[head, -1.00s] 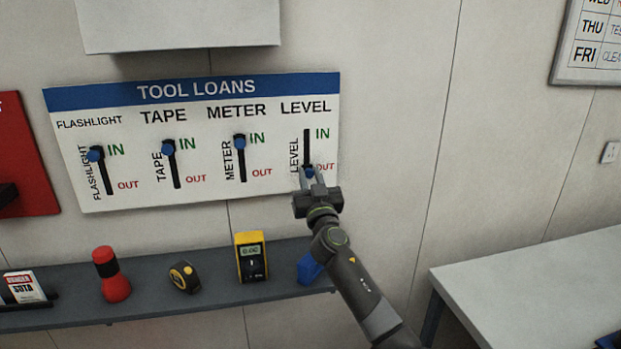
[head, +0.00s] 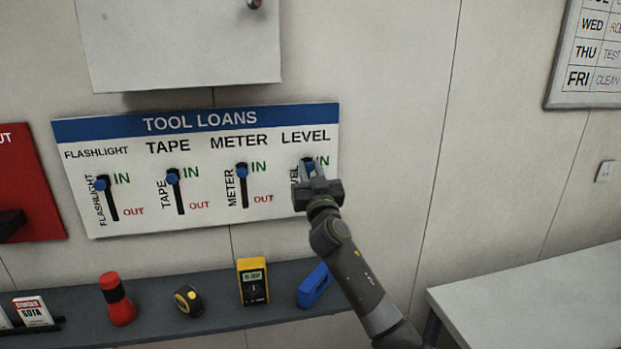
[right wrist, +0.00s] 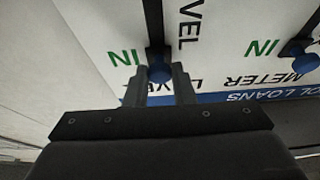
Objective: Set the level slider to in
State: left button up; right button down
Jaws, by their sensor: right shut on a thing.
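The tool loans board (head: 270,206) hangs on the wall with a slider for each of several tools. The level slider's blue knob (head: 308,163) is at the upper end of its slot, beside the green IN. My right gripper (head: 309,172) is shut on this knob and hides the lower slot and the OUT label. In the right wrist view, which is upside down, the knob (right wrist: 160,72) sits between the two fingers (right wrist: 162,84) next to IN. The flashlight, tape and meter knobs are also at their upper ends. My left gripper is not in view.
A grey shelf (head: 220,315) below holds a red flashlight (head: 117,300), a tape measure (head: 188,301), a yellow meter (head: 252,282) and a blue level (head: 315,285). A cabinet (head: 180,45) is above the board. A pale table (head: 540,300) stands at right.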

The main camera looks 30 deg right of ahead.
jog(key=shift+r, duration=0.35)
jog(key=c, duration=1.2)
grip_release()
jog(key=shift+c, duration=0.2)
jog(key=shift+f, duration=0.15)
jog(key=shift+s+a+f, duration=0.1)
jog(key=shift+s+f, duration=0.05)
jog(key=shift+s, duration=0.1)
jog(key=b+v, duration=0.5)
jog(key=v, duration=1.2)
